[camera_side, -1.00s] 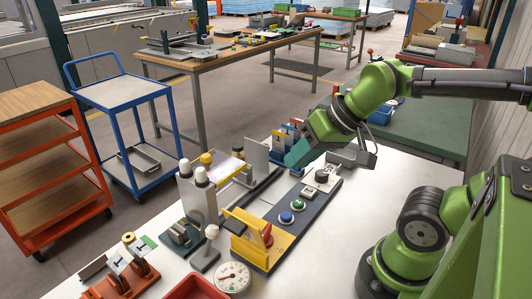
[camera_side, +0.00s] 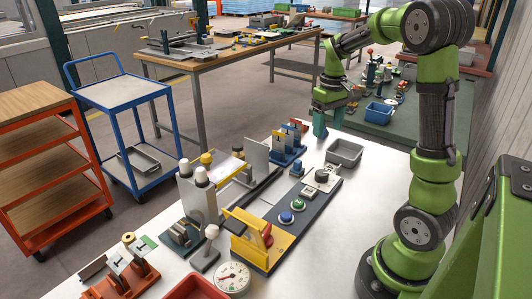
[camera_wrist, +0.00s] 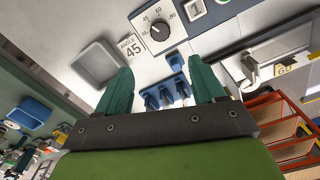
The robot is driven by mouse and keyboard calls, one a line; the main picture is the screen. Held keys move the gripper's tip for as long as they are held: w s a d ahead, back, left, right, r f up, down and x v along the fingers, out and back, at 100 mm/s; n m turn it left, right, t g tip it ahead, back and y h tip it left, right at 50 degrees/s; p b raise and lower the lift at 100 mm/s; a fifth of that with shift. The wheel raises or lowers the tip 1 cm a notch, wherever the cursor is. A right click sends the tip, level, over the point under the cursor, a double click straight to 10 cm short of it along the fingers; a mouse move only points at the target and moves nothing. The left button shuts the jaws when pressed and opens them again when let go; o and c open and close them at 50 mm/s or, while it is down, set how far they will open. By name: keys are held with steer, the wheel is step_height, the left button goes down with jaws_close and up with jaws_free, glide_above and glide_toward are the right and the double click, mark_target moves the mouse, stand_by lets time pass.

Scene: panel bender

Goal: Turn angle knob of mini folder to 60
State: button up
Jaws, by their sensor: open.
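The angle knob (camera_wrist: 159,31) is a round black dial on a white plate, with printed angle numbers around it, in the wrist view. In the side view the knob (camera_side: 322,175) sits at the far right end of the mini folder's dark control panel (camera_side: 276,232). My gripper (camera_side: 320,127) is open and empty, beyond the knob and above the table's far end. Its teal fingers (camera_wrist: 163,88) show apart in the wrist view, touching nothing.
A grey tray (camera_side: 345,153) stands just beyond the knob. Blue and green buttons (camera_side: 292,211) and a yellow guard (camera_side: 248,236) are nearer the camera. The white tabletop right of the panel is clear.

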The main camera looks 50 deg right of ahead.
mark_target(322, 172)
step_height(322, 172, down, 16)
steer(key=shift+r, duration=0.15)
stand_by(0.3)
steer(key=c, duration=1.1)
steer(key=shift+o, duration=0.2)
